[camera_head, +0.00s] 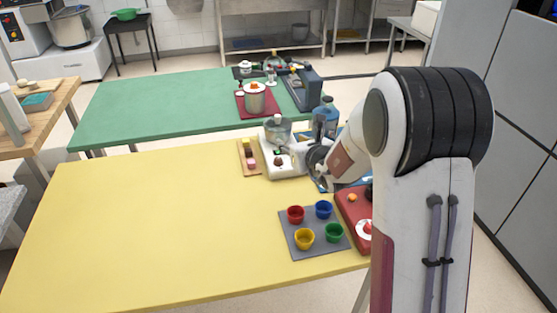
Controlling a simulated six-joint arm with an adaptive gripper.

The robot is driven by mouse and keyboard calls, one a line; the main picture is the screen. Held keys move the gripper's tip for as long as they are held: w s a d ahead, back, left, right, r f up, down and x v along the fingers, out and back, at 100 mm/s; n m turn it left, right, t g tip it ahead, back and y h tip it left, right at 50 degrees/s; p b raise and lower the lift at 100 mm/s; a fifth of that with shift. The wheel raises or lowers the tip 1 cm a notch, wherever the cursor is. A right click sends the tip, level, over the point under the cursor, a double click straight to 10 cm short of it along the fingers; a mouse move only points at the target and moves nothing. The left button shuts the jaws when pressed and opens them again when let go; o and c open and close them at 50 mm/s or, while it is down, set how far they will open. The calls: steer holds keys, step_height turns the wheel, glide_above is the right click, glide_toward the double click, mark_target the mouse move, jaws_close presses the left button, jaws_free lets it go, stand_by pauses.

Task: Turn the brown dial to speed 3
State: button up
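A small brown dial (278,161) sits on the front of a white mixer-like appliance (290,168) on the yellow table. A small green patch shows just above the dial, and a grey bowl (278,130) is at the appliance's top. The dial's speed marks and pointer are too small to read. My gripper (316,156) is to the right of the appliance, close to its right side and apart from the dial. My arm's wrist partly covers it, and I cannot tell whether its fingers are open or shut.
A grey mat (297,247) with red, blue, yellow and green cups lies in front. A red board (350,207) is partly behind my arm. A wooden tray (243,161) is left of the appliance, and a blue bottle (326,117) stands behind my gripper. The yellow table's left is clear.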

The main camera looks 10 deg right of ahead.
step_height(320, 180, up, 7)
steer(key=s+d+f+m+g+h, duration=0.1)
steer(key=s+f+g+h, duration=0.15)
steer(key=f, duration=0.45)
steer(key=s+d+f+m+g+h, duration=0.1)
steer(key=s+f+m+g+h, duration=0.15)
steer(key=f, duration=0.45)
steer(key=w+a+r+m+t+h, duration=0.1)
steer(key=w+a+r+t+h, duration=0.15)
steer(key=w+r+t, duration=0.35)
steer(key=w+a+r+m+t+h, duration=0.15)
steer(key=w+a+r, duration=0.25)
steer(key=r, duration=0.4)
glide_toward(278, 162)
steer(key=w+d, duration=0.1)
steer(key=w, duration=0.2)
steer(key=shift+d+f+t+y, duration=0.1)
steer(key=shift+d+t+y, duration=0.25)
steer(key=shift+d+y, duration=0.05)
steer(key=shift+w, duration=0.2)
steer(key=shift+x, duration=3.75)
